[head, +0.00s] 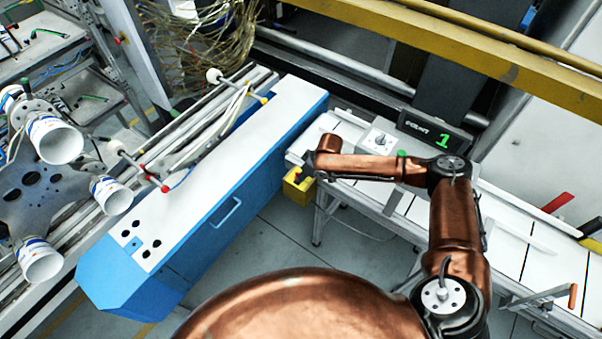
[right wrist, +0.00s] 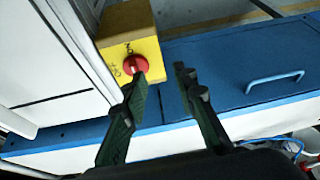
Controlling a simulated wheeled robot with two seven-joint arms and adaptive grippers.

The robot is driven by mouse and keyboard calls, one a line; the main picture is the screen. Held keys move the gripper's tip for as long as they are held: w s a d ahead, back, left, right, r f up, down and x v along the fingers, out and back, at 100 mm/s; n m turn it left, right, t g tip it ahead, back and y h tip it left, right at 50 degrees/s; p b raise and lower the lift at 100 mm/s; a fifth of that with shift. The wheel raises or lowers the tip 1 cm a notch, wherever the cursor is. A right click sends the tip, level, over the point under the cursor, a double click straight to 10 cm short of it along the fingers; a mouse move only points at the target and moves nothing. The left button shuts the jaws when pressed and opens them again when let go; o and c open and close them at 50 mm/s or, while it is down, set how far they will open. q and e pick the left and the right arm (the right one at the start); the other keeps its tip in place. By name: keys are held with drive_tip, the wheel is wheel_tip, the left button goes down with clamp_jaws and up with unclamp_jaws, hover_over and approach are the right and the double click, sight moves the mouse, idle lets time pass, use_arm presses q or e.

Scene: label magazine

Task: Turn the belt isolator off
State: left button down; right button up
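The belt isolator is a yellow box (head: 297,189) at the end of the white-topped conveyor, beside the blue cabinet. In the right wrist view the yellow box (right wrist: 114,46) carries a round red knob (right wrist: 130,67) with a pale mark on it. "ON" is printed above the knob and "OFF" to its left. I cannot tell for certain which label the knob points to. My right gripper (right wrist: 160,77) is open and empty, its left fingertip close to the knob in the picture; contact is unclear. In the head view my right arm partly hides the box. My left gripper is not in view.
A long blue cabinet (head: 225,210) with a white top and a handle stands left of the box. A small control unit (head: 378,140) and a display (head: 432,132) showing a green 1 sit behind my right forearm. The floor between cabinet and conveyor is clear.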

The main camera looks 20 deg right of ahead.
drive_tip(key=w+d+r, duration=0.2)
drive_tip(key=d, duration=0.1)
drive_tip(key=shift+m, duration=0.3)
drive_tip(key=x, duration=0.7)
drive_tip(key=shift+w+f, duration=0.1)
drive_tip(key=shift+w, duration=0.15)
drive_tip(key=shift+d, duration=0.1)
drive_tip(key=shift+c, duration=0.4)
clamp_jaws()
drive_tip(key=shift+b, duration=0.3)
